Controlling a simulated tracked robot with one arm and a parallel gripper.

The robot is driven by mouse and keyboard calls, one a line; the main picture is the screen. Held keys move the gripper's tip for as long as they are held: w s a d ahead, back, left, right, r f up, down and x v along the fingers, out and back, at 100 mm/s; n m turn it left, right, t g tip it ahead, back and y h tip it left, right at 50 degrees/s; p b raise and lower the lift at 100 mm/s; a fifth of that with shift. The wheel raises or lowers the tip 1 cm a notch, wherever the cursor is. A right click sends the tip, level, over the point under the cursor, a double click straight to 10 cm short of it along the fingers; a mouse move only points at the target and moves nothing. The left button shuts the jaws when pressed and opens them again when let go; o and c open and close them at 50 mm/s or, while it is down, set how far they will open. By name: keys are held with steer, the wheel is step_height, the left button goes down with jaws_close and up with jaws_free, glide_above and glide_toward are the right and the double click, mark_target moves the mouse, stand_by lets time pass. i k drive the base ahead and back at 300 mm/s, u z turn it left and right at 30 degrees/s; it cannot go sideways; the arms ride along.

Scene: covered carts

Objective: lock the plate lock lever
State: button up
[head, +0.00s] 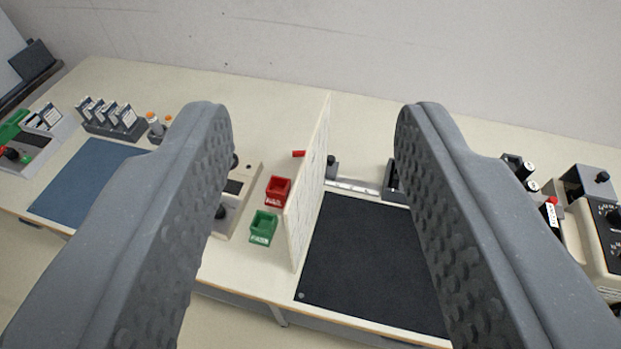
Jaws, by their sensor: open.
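My gripper (316,112) is open, its two grey ridged fingers spread wide and nothing between the pads. It is above and in front of a cream bench, apart from everything on it. I cannot pick out the plate lock lever for sure. A small red bar (299,154) shows at the left face of an upright white panel (308,190), between the fingers. A small dark grey fixture (332,167) stands just right of the panel, at one end of a pale rail (356,187). The fingers hide parts of the bench on both sides.
A red bin (278,191) and a green bin (264,227) stand left of the panel. A black mat (362,262) lies right of it, a blue mat (88,182) at far left. A grey device with knobs (590,190) stands at far right. A wall is behind.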

mark_target(301, 153)
steer(key=k, duration=0.65)
steer(key=u, duration=0.35)
steer(key=i, duration=1.75)
steer(key=z, duration=0.45)
